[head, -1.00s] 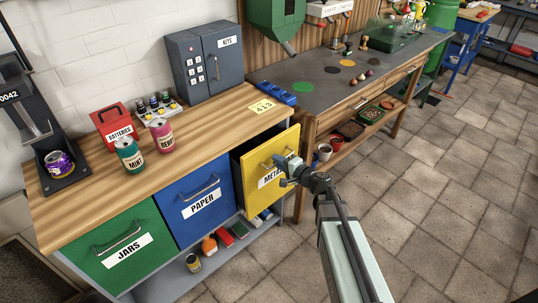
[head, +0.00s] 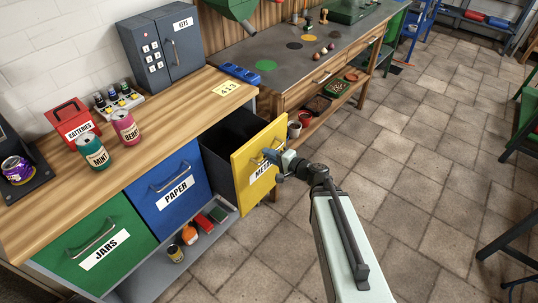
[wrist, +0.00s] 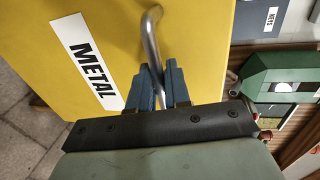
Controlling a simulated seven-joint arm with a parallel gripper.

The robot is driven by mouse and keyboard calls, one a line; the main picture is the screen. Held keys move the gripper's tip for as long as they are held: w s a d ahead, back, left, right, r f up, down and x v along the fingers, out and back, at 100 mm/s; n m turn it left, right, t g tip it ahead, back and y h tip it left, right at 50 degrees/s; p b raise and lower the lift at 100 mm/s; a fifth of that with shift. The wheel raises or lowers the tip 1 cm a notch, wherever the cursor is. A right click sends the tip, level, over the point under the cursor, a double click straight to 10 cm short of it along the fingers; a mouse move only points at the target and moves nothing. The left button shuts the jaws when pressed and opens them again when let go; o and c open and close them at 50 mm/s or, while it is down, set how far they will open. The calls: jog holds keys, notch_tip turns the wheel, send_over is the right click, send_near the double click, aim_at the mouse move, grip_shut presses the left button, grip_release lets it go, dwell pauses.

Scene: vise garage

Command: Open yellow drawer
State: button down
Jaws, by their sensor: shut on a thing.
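The yellow drawer (head: 250,172), labelled METAL, is pulled out from the workbench, and its dark inside shows behind the front panel. My gripper (head: 280,163) is at the front of this drawer. In the wrist view the blue fingers of my gripper (wrist: 158,88) are shut around the metal bar of the drawer handle (wrist: 151,38). The yellow front (wrist: 105,35) fills much of that view. Part of the handle and of the label is hidden behind my gripper in the head view.
The blue PAPER drawer (head: 165,188) and green JARS drawer (head: 103,243) are closed to the left. Cans, a red batteries box (head: 72,121) and a keypad safe (head: 165,48) stand on the wooden top.

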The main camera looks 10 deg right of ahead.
aim_at(261, 144)
jog(key=c, duration=1.3)
grip_release()
